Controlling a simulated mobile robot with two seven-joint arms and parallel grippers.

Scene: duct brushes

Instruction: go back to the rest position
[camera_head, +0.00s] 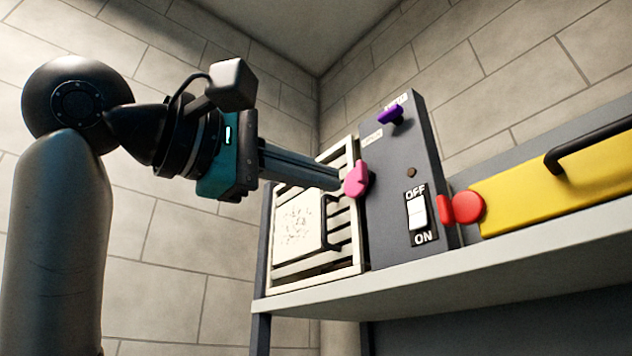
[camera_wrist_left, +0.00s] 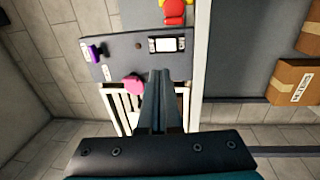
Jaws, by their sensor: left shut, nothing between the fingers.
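My left gripper (camera_head: 338,181) is shut and empty. Its fingertips are close to the pink knob (camera_head: 356,180) on the left edge of the dark grey control panel (camera_head: 386,236); I cannot tell whether they touch it. In the left wrist view the shut fingers (camera_wrist_left: 158,74) point at the panel, just right of the pink knob (camera_wrist_left: 133,84). A purple knob (camera_head: 390,115) is higher on the panel, and a white switch (camera_head: 417,211) marked OFF and ON is lower. My right gripper is not in view.
A slatted cream frame (camera_head: 355,262) with a white plate stands left of the panel on the grey shelf (camera_head: 420,261). A red button (camera_head: 468,207) and a yellow box (camera_head: 550,192) with a black handle are to the right. Cardboard boxes (camera_wrist_left: 292,82) show in the wrist view.

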